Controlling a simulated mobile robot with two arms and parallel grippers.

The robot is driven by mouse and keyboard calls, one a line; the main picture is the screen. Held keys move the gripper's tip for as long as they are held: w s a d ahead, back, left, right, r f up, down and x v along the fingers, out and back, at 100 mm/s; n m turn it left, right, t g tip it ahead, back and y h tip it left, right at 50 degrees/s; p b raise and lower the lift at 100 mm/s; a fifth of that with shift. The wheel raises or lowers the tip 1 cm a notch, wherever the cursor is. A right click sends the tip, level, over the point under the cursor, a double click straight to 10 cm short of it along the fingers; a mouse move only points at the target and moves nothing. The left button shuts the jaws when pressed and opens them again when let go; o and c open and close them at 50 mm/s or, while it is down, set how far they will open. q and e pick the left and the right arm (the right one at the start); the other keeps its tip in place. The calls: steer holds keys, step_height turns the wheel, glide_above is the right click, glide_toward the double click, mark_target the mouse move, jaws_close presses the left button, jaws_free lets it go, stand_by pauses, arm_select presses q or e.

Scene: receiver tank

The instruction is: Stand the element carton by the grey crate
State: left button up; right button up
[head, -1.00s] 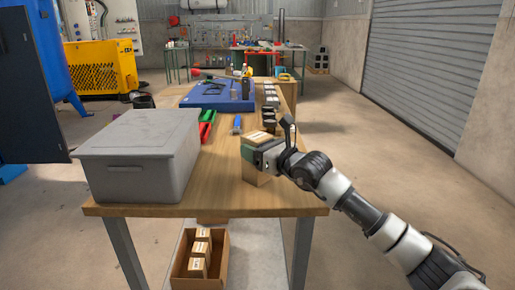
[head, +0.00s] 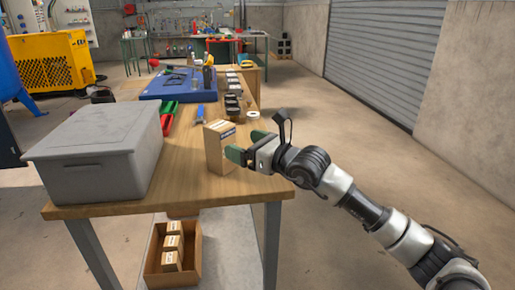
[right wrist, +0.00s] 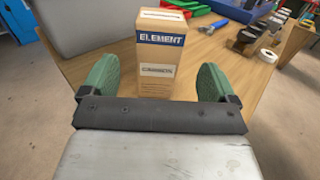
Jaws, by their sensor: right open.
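The element carton (head: 219,147) is a tall brown box with a blue label band. It stands upright on the wooden table, to the right of the grey crate (head: 98,160), with bare tabletop between them. In the right wrist view the carton (right wrist: 160,67) stands just beyond the fingertips, its "ELEMENT" face toward me. My right gripper (head: 248,146) has green fingers spread open and empty, at the carton's right side. The wrist view shows the gripper (right wrist: 157,75) with a gap between each finger and the carton. The crate (right wrist: 82,22) shows partly there. My left gripper is not in view.
Red and green bins (head: 167,117), a blue tool (head: 200,114) and a blue case (head: 178,84) lie behind on the table (head: 180,180). Several dark cups (head: 232,101) line its right edge. A cardboard box (head: 172,262) with small cartons sits below.

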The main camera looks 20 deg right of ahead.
steer(key=v, duration=0.3)
steer(key=shift+s+d, duration=0.1)
steer(key=shift+s, duration=0.25)
steer(key=s+a+f+m+t+y, duration=0.1)
steer(key=s+a+m+t+y, duration=0.25)
steer(key=s+a+m, duration=0.5)
steer(key=s+d+f+m+g+h, duration=0.25)
steer(key=d+f+m+h, duration=0.25)
steer(key=f+m+h, duration=0.65)
steer(key=s+d+f+m+g+h, duration=0.1)
steer(key=s+d+f+m+h, duration=0.4)
steer(key=m, duration=1.1)
steer(key=s+a+f+m+g+y, duration=0.2)
steer(key=s+a+f+g, duration=0.1)
steer(key=s+f+g, duration=0.3)
steer(key=s+a+f+m+g+y, duration=0.1)
steer(key=s+a+f+g+y, duration=0.1)
steer(key=s+f+g, duration=0.4)
steer(key=s+a+f, duration=0.1)
steer(key=s+f, duration=0.1)
steer(key=s, duration=0.3)
steer(key=shift+s+a+m, duration=0.2)
steer(key=shift+a+m, duration=0.05)
steer(key=shift+m, duration=0.15)
steer(key=shift+f, duration=0.1)
